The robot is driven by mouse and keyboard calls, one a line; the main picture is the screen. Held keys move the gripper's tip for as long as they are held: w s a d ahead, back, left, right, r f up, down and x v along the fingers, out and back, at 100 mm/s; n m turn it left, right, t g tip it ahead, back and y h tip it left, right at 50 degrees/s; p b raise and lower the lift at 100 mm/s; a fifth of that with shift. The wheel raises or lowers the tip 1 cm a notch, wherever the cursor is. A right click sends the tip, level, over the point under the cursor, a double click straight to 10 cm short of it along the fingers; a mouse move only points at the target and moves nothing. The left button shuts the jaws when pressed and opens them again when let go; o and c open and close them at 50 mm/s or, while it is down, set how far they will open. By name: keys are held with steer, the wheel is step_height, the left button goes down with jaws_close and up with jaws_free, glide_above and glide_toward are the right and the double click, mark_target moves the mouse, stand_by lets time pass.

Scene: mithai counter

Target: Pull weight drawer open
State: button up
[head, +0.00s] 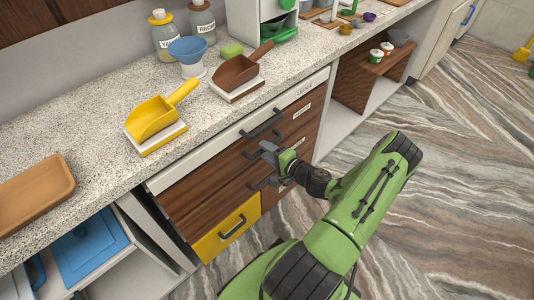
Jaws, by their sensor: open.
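A bank of drawers is set under the counter: a white top front (195,163), brown wooden fronts (200,200) below it, and a yellow bottom front (208,246). Dark bar handles show on the upper front (262,122), lower down (260,184) and on the yellow front (232,228). Small labels sit at the right of the upper fronts; I cannot read which one marks the weight drawer. All the fronts look closed. My gripper (268,150) is open at the brown fronts, beside the handles. It hides part of them, and I cannot tell whether it touches one.
On the counter (80,140) are a yellow scoop (155,115), a brown scoop (237,70), a blue bowl (188,48), jars and a brown tray (35,195). An open shelf with a blue lid (85,250) is at lower left.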

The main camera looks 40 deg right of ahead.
steer(key=shift+w, duration=0.25)
jaws_close()
